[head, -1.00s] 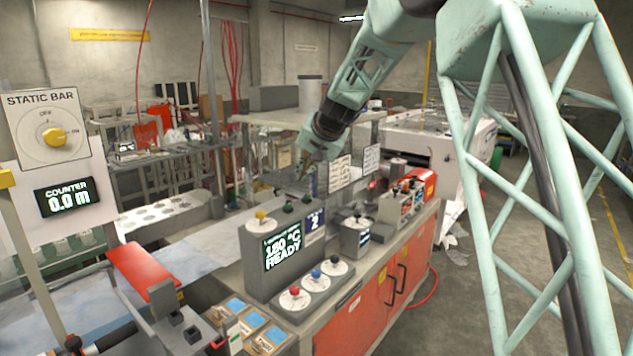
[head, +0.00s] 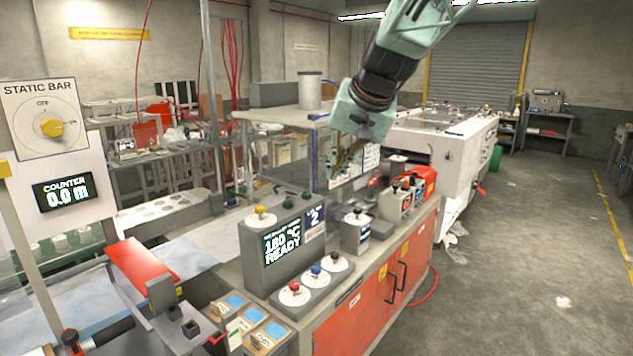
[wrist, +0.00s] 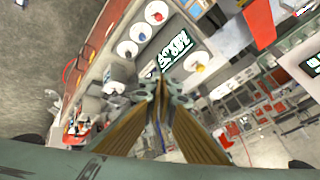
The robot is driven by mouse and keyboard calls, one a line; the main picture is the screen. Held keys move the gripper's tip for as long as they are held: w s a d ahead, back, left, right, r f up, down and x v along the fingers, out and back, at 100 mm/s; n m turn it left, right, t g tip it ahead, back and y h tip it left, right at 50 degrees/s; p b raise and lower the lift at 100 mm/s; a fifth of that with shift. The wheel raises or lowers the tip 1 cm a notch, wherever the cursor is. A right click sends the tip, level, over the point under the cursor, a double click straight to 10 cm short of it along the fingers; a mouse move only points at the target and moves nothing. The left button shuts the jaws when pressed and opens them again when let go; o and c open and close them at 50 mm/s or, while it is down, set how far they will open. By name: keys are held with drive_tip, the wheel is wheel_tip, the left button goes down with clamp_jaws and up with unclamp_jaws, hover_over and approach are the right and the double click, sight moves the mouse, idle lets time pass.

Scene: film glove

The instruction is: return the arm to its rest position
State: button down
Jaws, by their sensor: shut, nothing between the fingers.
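My gripper (head: 338,178) hangs from my pale green arm (head: 385,75) in the upper middle of the head view, pointing down above the orange-fronted cabinet. Its brownish fingers are small and partly blurred there. In the wrist view the two fingers come up from the bottom and meet at their tips (wrist: 164,88). The gripper is shut and empty. It is apart from the control box (head: 272,222) with its "180 °C READY" display, which also shows beyond the fingertips in the wrist view.
The orange cabinet (head: 345,328) carries knobs, small boxes and a red-ended unit. A white machine (head: 440,150) stands behind it. A grey pillar and clear panel stand left of my gripper. A red plate (head: 141,271) lies at lower left. The floor (head: 520,270) at right is mostly open.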

drive_tip(key=s+d+f+g+h+b, duration=0.1)
drive_tip(key=s+d+f, duration=0.2)
drive_tip(key=s, duration=1.4)
drive_tip(key=s+d+f+n+h+b, duration=0.1)
drive_tip(key=s+d+f, duration=0.3)
drive_tip(key=s, duration=1.4)
drive_tip(key=s+d+f+g+h+b, duration=0.1)
drive_tip(key=s+d+f, duration=0.3)
drive_tip(key=s+d, duration=0.5)
drive_tip(key=s+b, duration=0.1)
drive_tip(key=s, duration=0.7)
drive_tip(key=shift+s+d+n+g, duration=0.2)
drive_tip(key=shift+s+n+g, duration=0.1)
drive_tip(key=shift+s, duration=0.05)
idle(0.7)
